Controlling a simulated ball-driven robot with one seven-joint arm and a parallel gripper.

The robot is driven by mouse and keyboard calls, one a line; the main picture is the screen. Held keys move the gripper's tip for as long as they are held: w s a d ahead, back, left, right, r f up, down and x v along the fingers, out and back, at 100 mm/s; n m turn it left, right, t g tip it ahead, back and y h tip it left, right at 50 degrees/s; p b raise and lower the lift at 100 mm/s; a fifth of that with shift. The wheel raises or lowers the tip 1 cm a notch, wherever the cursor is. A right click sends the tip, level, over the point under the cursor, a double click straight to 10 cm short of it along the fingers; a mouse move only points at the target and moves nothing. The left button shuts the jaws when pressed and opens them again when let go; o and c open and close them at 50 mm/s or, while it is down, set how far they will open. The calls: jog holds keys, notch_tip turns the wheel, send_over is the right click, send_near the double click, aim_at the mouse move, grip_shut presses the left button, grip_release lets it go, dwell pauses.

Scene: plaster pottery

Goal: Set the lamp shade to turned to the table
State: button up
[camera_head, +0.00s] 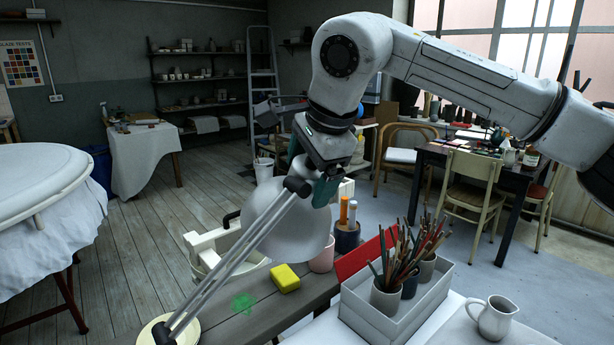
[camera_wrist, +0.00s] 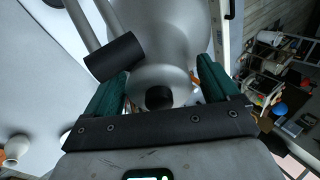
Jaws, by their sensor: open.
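The lamp shade (camera_head: 288,228) is a pale grey, rounded bell in the middle of the head view. It hangs at the upper end of the lamp's slanted twin-rod arm (camera_head: 240,256), beside a dark joint. The arm rises from a pale round base (camera_head: 160,330) at the bottom. My gripper (camera_head: 313,178) is at the shade's top, its teal fingers apart. In the wrist view the shade (camera_wrist: 165,40) and its black end knob lie between the open fingers (camera_wrist: 160,85). I cannot tell whether either finger touches the shade.
The table (camera_head: 220,318) carries a yellow sponge (camera_head: 285,278), a pink cup (camera_head: 322,258) and a green patch (camera_head: 243,302). A grey tray (camera_head: 385,322) with brush pots and a white jug (camera_head: 493,316) stand right. A white basin (camera_head: 205,250) is behind the lamp.

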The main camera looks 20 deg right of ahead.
jog(key=shift+w+f, duration=0.25)
jog(key=shift+f, duration=0.4)
jog(key=shift+c, duration=0.4)
jog(key=c, duration=1.3)
jog(key=shift+r+p, duration=0.1)
jog(key=shift+p, duration=0.25)
jog(key=shift+c, duration=0.2)
